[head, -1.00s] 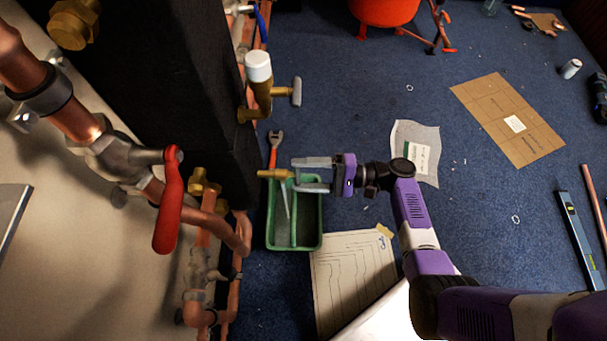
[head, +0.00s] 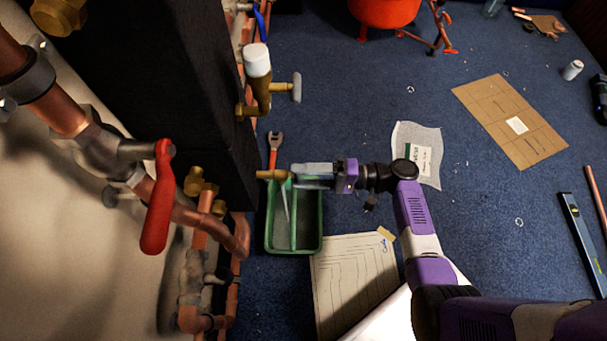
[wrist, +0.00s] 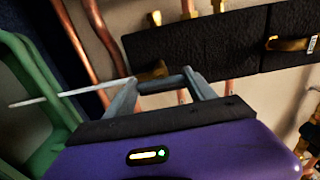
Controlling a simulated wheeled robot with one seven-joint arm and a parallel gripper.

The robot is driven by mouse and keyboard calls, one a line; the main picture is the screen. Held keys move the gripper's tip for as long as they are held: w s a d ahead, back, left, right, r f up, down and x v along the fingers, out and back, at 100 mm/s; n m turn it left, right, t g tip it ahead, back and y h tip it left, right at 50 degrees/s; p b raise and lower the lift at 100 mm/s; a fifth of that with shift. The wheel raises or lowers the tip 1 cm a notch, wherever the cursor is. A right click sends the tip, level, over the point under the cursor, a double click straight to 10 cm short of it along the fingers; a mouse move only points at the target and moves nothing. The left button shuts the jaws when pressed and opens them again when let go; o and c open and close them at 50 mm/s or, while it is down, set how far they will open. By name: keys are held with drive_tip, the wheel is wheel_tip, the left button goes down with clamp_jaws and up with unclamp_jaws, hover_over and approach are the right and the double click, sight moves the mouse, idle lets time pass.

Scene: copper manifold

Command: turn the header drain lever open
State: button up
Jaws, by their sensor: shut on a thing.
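The header drain is a brass valve (head: 272,174) sticking out from the black insulated block, with a thin pale lever (head: 285,202) pointing down over the green tray. In the wrist view the lever (wrist: 70,93) runs left from the fingertips, and the brass body (wrist: 152,73) is just behind them. My gripper (head: 298,176) is at the valve's outer end, its grey fingers closed in on the lever's pivot end. The wrist view also shows my gripper (wrist: 165,80). The exact contact between the fingertips is partly hidden.
A green divided tray (head: 321,225) sits below the valve. A red-handled lever (head: 158,200) and copper pipes (head: 225,230) stand at left. A white-capped brass valve (head: 256,75) is above. Blue floor to the right is mostly open, with a paper sheet (head: 355,275) and cardboard (head: 510,120).

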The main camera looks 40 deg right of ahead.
drive_tip(key=o, duration=1.4)
drive_tip(key=shift+d, duration=0.1)
drive_tip(key=p+v, duration=0.1)
drive_tip(key=v, duration=0.6)
drive_tip(key=shift+s+d, duration=0.2)
drive_tip(key=shift+s, duration=0.1)
